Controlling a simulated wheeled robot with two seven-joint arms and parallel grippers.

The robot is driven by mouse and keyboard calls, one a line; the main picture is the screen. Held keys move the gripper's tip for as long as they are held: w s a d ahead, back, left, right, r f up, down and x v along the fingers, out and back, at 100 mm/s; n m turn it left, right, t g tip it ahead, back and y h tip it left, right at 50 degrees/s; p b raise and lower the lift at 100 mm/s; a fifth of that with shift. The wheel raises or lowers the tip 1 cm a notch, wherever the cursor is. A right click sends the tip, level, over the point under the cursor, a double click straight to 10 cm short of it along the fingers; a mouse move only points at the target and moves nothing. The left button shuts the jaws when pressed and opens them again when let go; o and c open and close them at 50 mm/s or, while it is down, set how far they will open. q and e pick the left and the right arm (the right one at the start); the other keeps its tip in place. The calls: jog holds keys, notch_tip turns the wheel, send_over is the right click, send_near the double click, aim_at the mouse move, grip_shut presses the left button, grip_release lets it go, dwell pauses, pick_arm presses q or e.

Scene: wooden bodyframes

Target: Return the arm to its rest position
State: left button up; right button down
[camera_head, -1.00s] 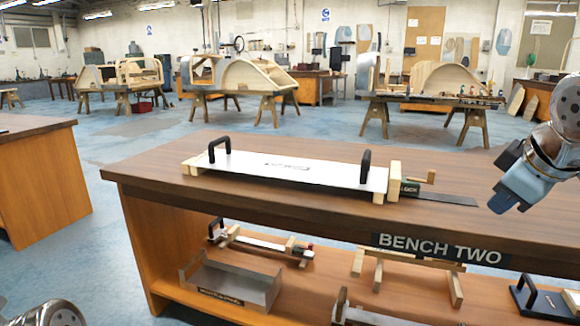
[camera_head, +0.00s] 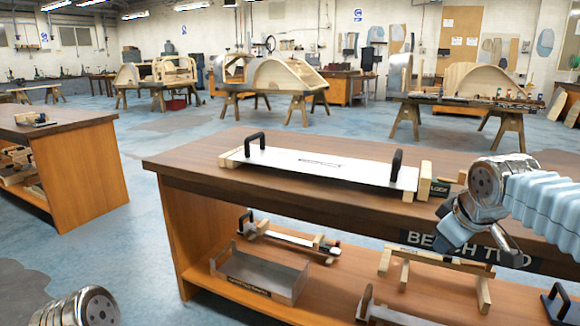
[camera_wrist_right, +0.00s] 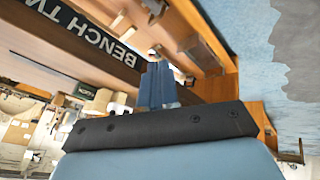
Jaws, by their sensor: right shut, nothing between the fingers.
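My right arm (camera_head: 545,195) reaches in from the right edge in the head view. Its blue right gripper (camera_head: 462,236) hangs in front of the front edge of bench two, partly covering the "BENCH TWO" label. In the right wrist view its blue fingers (camera_wrist_right: 158,84) are together, with nothing between them. Of my left arm (camera_head: 85,308) only a silver joint shows at the lower left; the left gripper is out of view.
The bench top (camera_head: 225,185) holds a white panel (camera_head: 320,165) with two black handles and wooden end blocks. On the shelf below stand a metal tray (camera_head: 260,274) and wooden racks (camera_head: 435,263). Another bench (camera_head: 85,165) stands at the left, with blue floor between.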

jog(key=w+a+f+m+g+y, duration=0.1)
jog(key=a+f, duration=0.4)
jog(key=f, duration=0.5)
jog(key=a+f+g+y, duration=0.1)
jog(key=a+f, duration=0.3)
jog(key=f, duration=0.7)
jog(key=w+a+f+m+g+y, duration=0.15)
jog(key=a+f, duration=0.35)
jog(key=f, duration=0.5)
jog(key=s+a+f+m+g, duration=0.1)
jog(key=s+a+f, duration=0.3)
jog(key=s+f, duration=0.6)
jog(key=s+a+f+m+g+y, duration=0.1)
jog(key=s+a+f+m, duration=0.3)
jog(key=s+f, duration=0.6)
jog(key=shift+s+f, duration=0.4)
jog(key=shift+s, duration=0.05)
